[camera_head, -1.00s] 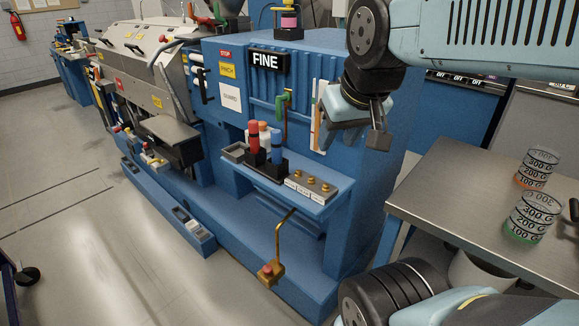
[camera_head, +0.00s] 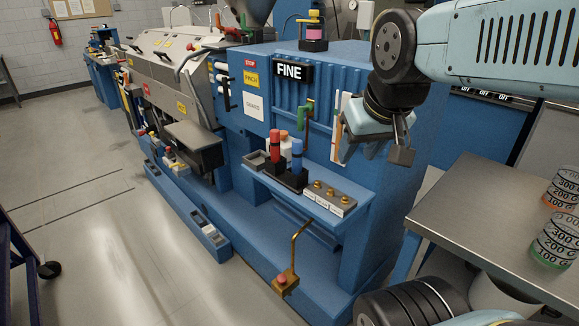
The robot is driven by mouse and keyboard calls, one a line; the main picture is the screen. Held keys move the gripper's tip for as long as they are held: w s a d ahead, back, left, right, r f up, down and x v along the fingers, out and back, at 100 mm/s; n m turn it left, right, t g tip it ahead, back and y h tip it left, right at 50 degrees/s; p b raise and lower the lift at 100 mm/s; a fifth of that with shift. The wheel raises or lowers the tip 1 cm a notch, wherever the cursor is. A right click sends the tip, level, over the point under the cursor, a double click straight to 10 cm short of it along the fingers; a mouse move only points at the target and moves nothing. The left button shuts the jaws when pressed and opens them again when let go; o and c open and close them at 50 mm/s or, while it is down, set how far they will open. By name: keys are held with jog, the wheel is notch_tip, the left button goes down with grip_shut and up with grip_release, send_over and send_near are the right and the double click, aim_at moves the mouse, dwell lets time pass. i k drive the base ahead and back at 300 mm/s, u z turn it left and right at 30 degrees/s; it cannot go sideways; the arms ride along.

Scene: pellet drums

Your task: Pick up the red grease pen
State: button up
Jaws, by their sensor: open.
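The red grease pen (camera_head: 275,144) stands upright in a black holder (camera_head: 284,176) on the blue machine's small shelf. A blue pen (camera_head: 297,155) stands in the same holder, to its right. My gripper (camera_head: 372,150) is open and empty, up and to the right of the pens and apart from them.
The shelf (camera_head: 318,219) also bears a grey tray (camera_head: 255,160), white bottles behind the pens and a block with brass knobs (camera_head: 328,197). A steel table (camera_head: 490,225) with marked cups (camera_head: 555,240) stands at the right.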

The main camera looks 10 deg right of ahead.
aim_at(274, 133)
jog(key=k, duration=1.1)
jog(key=u, duration=0.75)
jog(key=i, duration=1.45)
jog(key=z, duration=0.4)
